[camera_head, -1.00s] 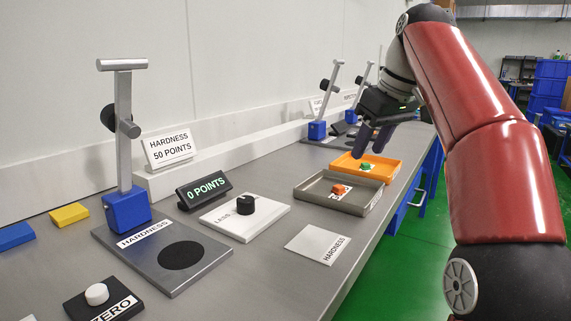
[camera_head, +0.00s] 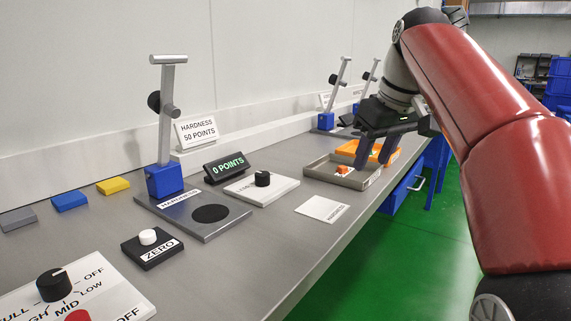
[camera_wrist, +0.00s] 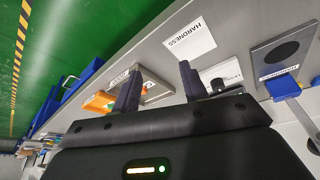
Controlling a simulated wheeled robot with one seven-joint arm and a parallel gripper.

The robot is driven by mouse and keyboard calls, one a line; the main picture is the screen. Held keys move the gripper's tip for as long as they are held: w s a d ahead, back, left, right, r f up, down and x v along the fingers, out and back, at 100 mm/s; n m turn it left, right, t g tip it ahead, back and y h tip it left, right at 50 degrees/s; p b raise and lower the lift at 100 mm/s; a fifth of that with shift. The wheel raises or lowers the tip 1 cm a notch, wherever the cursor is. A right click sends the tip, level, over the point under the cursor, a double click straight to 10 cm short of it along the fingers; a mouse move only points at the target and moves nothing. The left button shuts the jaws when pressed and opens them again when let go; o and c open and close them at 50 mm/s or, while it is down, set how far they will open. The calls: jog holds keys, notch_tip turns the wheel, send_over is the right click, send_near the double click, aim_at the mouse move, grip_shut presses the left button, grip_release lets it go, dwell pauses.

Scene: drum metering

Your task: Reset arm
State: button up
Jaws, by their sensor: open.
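My gripper (camera_head: 377,150) hangs at the end of my red arm over the far right part of the bench, beside and above the trays. Its two dark fingers are apart with nothing between them; they also show in the wrist view (camera_wrist: 158,88). The grey tray (camera_head: 318,170) holds an orange piece (camera_head: 342,169). The orange tray (camera_head: 346,149) behind it is partly hidden by my fingers. I cannot tell the gripper's exact height above the trays.
The hardness stand (camera_head: 165,130) with its blue block stands at mid bench, beside the 0 POINTS display (camera_head: 227,167). Green floor (camera_head: 400,270) is clear to the right.

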jog(key=s+f+m+t+h, duration=0.1)
jog(key=s+f+m, duration=0.4)
jog(key=s+f, duration=1.7)
notch_tip(320, 180, down, 4)
jog(key=shift+s+a+f+t+h, duration=0.1)
jog(key=shift+s+a+t+h, duration=0.2)
jog(key=shift+t, duration=0.1)
